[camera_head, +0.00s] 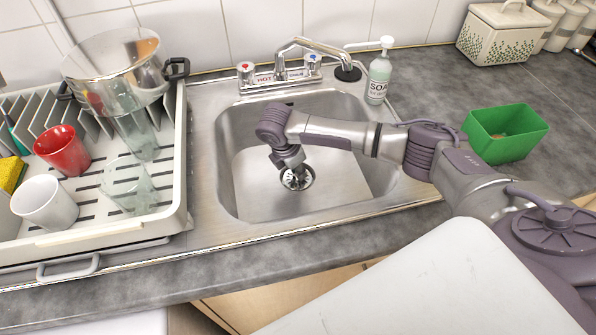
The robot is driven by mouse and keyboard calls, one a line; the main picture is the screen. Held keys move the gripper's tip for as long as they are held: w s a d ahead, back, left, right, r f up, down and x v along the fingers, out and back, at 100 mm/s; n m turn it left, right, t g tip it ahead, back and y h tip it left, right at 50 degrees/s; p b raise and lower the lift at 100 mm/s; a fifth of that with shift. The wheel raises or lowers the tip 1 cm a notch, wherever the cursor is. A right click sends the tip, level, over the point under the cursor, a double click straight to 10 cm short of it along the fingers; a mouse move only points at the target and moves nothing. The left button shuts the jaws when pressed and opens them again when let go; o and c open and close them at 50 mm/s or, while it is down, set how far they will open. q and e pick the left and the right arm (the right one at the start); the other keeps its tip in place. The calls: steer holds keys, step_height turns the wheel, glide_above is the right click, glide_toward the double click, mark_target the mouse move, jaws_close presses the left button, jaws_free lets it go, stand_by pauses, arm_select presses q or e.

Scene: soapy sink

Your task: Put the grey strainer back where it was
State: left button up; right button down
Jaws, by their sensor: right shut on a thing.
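The grey strainer (297,180) is a small round metal piece low in the sink (330,195), left of the basin's middle. My right gripper (295,168) points down into the basin and is shut on the strainer from above. The gripper and wrist hide part of the strainer. The drain opening is not clearly visible, so I cannot tell whether the strainer rests in it or is held just above. My left gripper is not in view.
A white dish rack (165,215) with a red cup (62,150), white cup (45,202), glasses and a pot (115,60) stands left. The faucet (310,47) and soap bottle (379,75) are behind the basin. A green container (505,133) sits right.

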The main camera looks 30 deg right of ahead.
mark_target(288, 183)
steer(key=shift+f, duration=0.5)
steer(key=shift+f, duration=0.1)
steer(key=c, duration=1.1)
jaws_free()
steer(key=shift+c, duration=0.2)
steer(key=v, duration=1.2)
steer(key=shift+r, duration=0.3)
